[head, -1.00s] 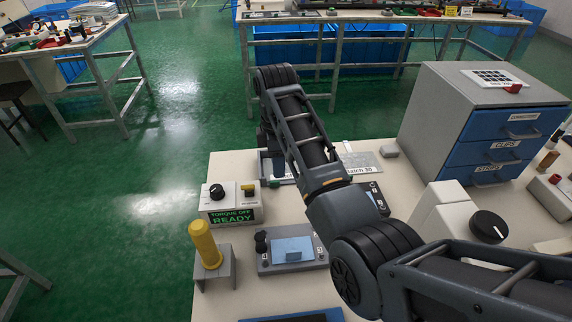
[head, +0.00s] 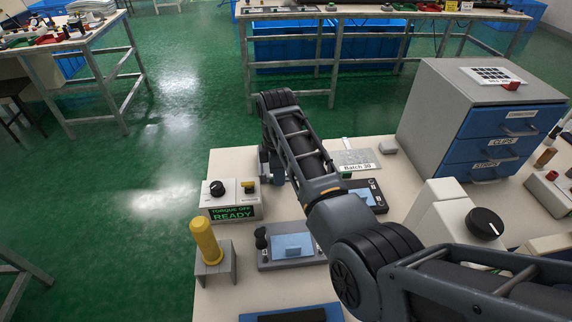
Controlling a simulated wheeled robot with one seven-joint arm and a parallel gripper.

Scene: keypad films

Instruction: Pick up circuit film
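A grey, faintly patterned sheet labelled "Batch 38" (head: 355,158) lies flat at the far edge of the bench; it may be the circuit film, but I cannot be sure. My arm reaches across from the lower right and bends down at its far end. My gripper (head: 274,172) is low over the far edge of the bench, left of that sheet and behind the torque box. It is small and mostly hidden by my own arm, so its fingers and anything between them cannot be made out.
The torque box (head: 233,200) reads "READY". A yellow-handled tool (head: 206,240) stands in a grey holder. A fixture with a light blue pad (head: 293,246) sits nearer. A dark keypad unit (head: 369,196) is partly behind my arm. A drawer cabinet (head: 480,120) stands right.

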